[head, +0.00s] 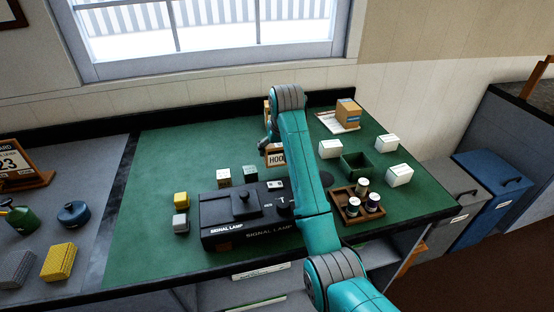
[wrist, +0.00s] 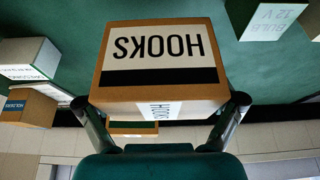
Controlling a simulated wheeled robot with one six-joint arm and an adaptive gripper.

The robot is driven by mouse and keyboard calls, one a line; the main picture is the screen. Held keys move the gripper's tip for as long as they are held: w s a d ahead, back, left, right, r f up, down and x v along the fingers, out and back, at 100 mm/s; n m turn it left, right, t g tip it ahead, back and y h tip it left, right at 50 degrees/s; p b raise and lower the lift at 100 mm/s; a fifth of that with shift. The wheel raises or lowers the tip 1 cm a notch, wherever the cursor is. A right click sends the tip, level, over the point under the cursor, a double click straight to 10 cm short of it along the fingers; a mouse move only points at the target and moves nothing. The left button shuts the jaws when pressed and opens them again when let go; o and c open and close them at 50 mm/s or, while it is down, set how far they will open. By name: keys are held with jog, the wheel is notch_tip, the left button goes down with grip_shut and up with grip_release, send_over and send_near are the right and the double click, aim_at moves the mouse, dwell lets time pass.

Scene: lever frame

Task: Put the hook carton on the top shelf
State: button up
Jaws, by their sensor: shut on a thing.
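The hook carton (wrist: 158,60) is a brown box with a white label reading HOOKS, upside down in the wrist view. My gripper (wrist: 165,112) is shut on it, with a finger at each side. In the head view the carton (head: 275,156) shows partly behind my arm, near the middle of the green bench top, with part of its label readable. My gripper (head: 270,135) is largely hidden there by my arm. Whether the carton touches the bench is unclear. Below the bench front edge are shelf surfaces with white label strips (head: 262,270); I cannot tell which is the top shelf.
A black signal lamp unit (head: 245,212) stands in front of the carton. Small blocks (head: 181,199) lie left. At right are white boxes (head: 330,149), a green bin (head: 357,165), a wooden jar tray (head: 346,205) and another brown carton (head: 348,111). The bench's back left is clear.

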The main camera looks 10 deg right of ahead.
aim_at(277, 159)
jog(key=shift+f, duration=2.15)
jog(key=shift+f, duration=0.1)
jog(key=o, duration=1.1)
jog(key=shift+c, duration=0.2)
